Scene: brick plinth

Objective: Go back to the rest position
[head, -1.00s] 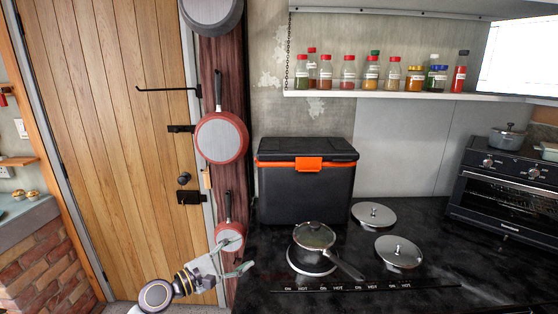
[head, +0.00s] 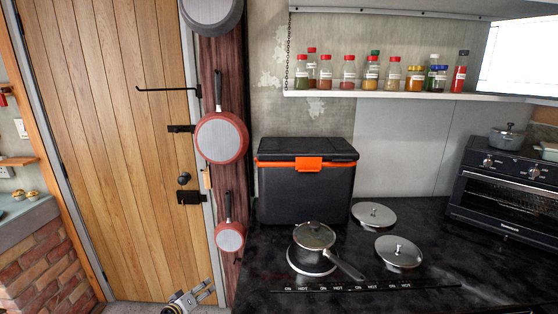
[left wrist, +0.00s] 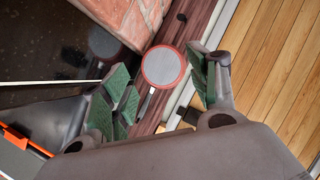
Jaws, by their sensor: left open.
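My left gripper (head: 203,290) is low at the bottom edge of the head view, in front of the wooden door and left of the black counter. It is open and holds nothing. In the left wrist view its two green-padded fingers (left wrist: 165,95) stand wide apart. A red-rimmed pan (left wrist: 163,66) shows between the fingers in that view, apart from them. My right gripper is not in view.
A lidded pot (head: 314,238) stands on the black counter (head: 440,235), beside two lids (head: 374,214) and a black box (head: 305,195) with an orange latch. Pans (head: 221,138) hang on the wooden strip. A spice shelf (head: 420,95) and an oven (head: 508,190) are at the right.

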